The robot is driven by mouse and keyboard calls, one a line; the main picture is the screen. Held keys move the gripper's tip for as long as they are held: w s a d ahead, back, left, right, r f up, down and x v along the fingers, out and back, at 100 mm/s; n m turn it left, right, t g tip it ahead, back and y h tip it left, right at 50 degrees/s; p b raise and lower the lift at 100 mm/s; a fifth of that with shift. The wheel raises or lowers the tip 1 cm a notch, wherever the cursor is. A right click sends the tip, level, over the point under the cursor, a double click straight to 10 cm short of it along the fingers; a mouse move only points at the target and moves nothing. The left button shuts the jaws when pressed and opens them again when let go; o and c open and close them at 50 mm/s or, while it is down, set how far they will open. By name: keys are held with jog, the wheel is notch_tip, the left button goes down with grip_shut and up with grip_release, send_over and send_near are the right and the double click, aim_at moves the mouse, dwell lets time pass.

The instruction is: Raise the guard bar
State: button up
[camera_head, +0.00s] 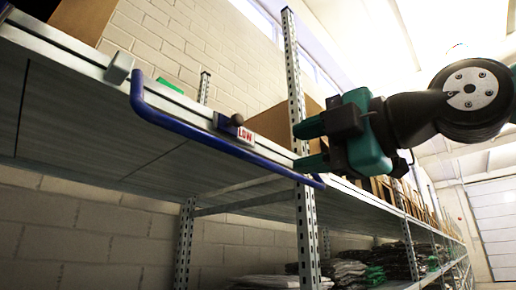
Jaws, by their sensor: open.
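The guard bar (205,138) is a blue U-shaped rail at the front edge of a grey shelf. Its long span hangs below the shelf edge and slopes down to the right in the picture. A bracket (119,68) stands at its left end. A label reading "LOW" (244,135) with a dark knob (237,119) sits on the shelf edge near the middle. My gripper (308,145), green and black, is open near the bar's right end, by the upright post. I cannot tell whether a finger touches the bar or post.
A perforated metal upright (297,100) stands close to my gripper. Cardboard boxes (83,18) stand on the upper shelf. Folded dark garments (345,271) lie on the lower shelf. Open space lies to the right, towards a white shutter door (494,215).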

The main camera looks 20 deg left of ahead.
aim_at(262, 160)
jog(key=p+x, duration=0.3)
jog(key=x, duration=0.5)
jog(key=shift+w+a+r+p, duration=0.1)
jog(key=shift+a+r+p, duration=0.05)
jog(key=shift+p, duration=0.25)
jog(key=shift+w+a, duration=0.25)
jog(key=shift+a, duration=0.3)
grip_shut()
